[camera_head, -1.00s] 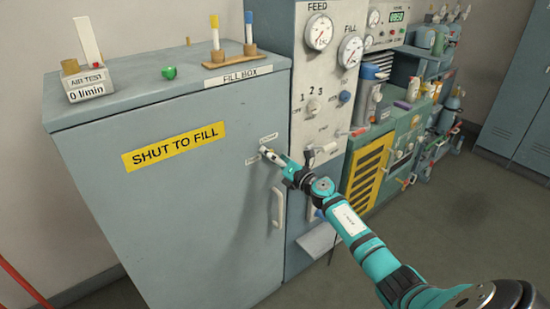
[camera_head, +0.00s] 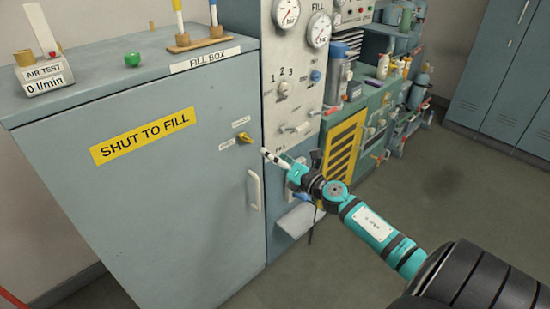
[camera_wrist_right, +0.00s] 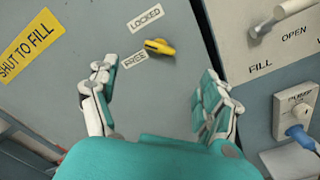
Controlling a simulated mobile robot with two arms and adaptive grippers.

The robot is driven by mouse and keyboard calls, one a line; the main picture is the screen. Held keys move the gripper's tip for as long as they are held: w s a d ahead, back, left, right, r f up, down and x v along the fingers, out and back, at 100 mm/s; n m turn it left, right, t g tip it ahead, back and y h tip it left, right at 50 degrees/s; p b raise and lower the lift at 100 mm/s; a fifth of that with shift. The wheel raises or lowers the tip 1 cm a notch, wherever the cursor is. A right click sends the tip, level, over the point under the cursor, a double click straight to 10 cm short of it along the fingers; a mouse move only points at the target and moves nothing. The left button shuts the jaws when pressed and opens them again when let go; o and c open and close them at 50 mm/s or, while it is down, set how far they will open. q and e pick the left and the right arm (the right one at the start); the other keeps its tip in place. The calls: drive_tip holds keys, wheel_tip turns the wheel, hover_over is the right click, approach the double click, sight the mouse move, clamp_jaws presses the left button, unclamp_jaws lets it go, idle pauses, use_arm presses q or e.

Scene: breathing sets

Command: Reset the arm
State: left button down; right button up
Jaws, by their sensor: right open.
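My right arm reaches in from the lower right in the head view. Its gripper (camera_head: 270,158) is held in front of the right edge of the fill box, apart from the yellow latch (camera_head: 244,138). In the right wrist view the gripper (camera_wrist_right: 160,95) is open and empty, its two fingers spread wide. The yellow latch (camera_wrist_right: 160,47) shows beyond them on the door, between the labels LOCKED (camera_wrist_right: 146,18) and FREE (camera_wrist_right: 135,58). My left gripper is not in view.
The grey fill box (camera_head: 150,205) has a white door handle (camera_head: 255,190). A gauge panel (camera_head: 290,75) and a green cabinet (camera_head: 350,120) stand to its right. Blue lockers (camera_head: 500,90) stand at the far right. The floor (camera_head: 400,205) before the lockers is clear.

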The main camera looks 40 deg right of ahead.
idle(0.4)
drive_tip(key=s+a+f+m+g+h, duration=0.15)
drive_tip(key=s+f+m, duration=0.35)
drive_tip(key=f, duration=0.7)
drive_tip(key=s+f+m+g+h, duration=0.1)
drive_tip(key=s+f+m+g, duration=0.3)
drive_tip(key=f, duration=0.8)
drive_tip(key=s+f+m+g+h, duration=0.15)
drive_tip(key=s+f+m, duration=0.45)
drive_tip(key=f, duration=0.6)
drive_tip(key=s+a+f+m+g+y, duration=0.1)
drive_tip(key=s+a+f+m+g, duration=0.2)
drive_tip(key=s+a+f, duration=0.35)
drive_tip(key=s+a+f+m+g, duration=0.3)
drive_tip(key=s+f, duration=0.5)
drive_tip(key=s, duration=0.3)
drive_tip(key=s+a+f+m+g+y, duration=0.1)
drive_tip(key=s+a+f+m+g, duration=0.1)
drive_tip(key=s, duration=0.6)
drive_tip(key=s+a+f+m+g, duration=0.2)
drive_tip(key=s+a+f, duration=0.2)
drive_tip(key=s+a, duration=0.3)
drive_tip(key=shift+s+a+y, duration=0.15)
drive_tip(key=shift+s+y, duration=0.25)
drive_tip(key=shift+s, duration=0.85)
